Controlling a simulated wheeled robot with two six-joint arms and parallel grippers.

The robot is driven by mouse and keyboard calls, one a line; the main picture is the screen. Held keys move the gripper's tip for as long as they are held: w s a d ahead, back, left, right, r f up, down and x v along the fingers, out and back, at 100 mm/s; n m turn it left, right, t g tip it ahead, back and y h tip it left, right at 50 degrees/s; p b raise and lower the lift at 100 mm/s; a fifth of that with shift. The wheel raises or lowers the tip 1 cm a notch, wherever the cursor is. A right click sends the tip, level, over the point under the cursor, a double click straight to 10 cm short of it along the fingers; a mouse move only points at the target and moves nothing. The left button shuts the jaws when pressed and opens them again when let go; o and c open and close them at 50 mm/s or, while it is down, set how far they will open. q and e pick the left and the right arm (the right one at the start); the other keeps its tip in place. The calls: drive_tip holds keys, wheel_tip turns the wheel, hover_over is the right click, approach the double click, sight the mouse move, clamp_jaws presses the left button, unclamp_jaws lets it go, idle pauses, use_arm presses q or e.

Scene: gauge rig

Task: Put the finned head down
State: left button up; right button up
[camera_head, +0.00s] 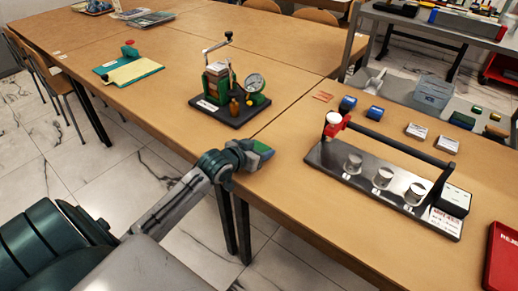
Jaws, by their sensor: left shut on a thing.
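My left gripper (250,154) reaches in from the left, over the near edge of the wooden table. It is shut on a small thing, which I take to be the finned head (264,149). Only a little green shows at the fingertips, and I cannot make out its fins. The gripper is close to the table edge; I cannot tell whether the held thing touches the table. My right gripper is not in view.
A green gauge rig (219,84) on a dark base stands behind my gripper. To the right is a metal fixture (330,160) with several silver cylinders and a black bar. Blue blocks (374,113) lie behind it. A red tray (503,255) is at the right edge. Bare table lies between gripper and fixture.

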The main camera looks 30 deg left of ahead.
use_arm(q)
drive_tip(key=o, duration=1.1)
drive_tip(key=shift+f, duration=0.1)
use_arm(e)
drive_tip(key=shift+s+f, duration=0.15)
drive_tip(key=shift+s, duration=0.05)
use_arm(q)
drive_tip(key=shift+s+r, duration=0.2)
drive_tip(key=shift+s, duration=0.05)
drive_tip(key=v, duration=0.6)
drive_tip(key=shift+s+p, duration=0.15)
drive_tip(key=shift+p, duration=0.25)
drive_tip(key=p+v, duration=0.1)
drive_tip(key=v, duration=0.3)
drive_tip(key=shift+s+r, duration=0.3)
drive_tip(key=shift+s, duration=0.25)
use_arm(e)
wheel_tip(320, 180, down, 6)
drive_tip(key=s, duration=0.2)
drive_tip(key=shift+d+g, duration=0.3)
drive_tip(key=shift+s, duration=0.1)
